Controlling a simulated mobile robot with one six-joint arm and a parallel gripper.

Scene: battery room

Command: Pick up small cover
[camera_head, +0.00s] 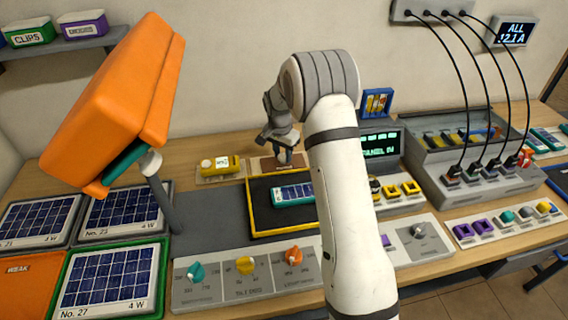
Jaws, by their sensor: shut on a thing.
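My gripper (286,154) points down over a small brown stand (264,166) at the back of the bench, behind the black tray with the yellow rim. Its jaws are shut on a small dark piece, which I take to be the small cover. The piece is mostly hidden by the fingers, and I cannot tell whether it still touches the stand. My white arm crosses the middle of the view and hides part of the bench.
The yellow-rimmed tray (254,215) holds a small solar panel (292,194). A yellow device (221,165) stands left of the stand. An orange lamp (125,95) overhangs the left. A knob panel (220,287) lies in front. A cabled charger (430,184) stands right.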

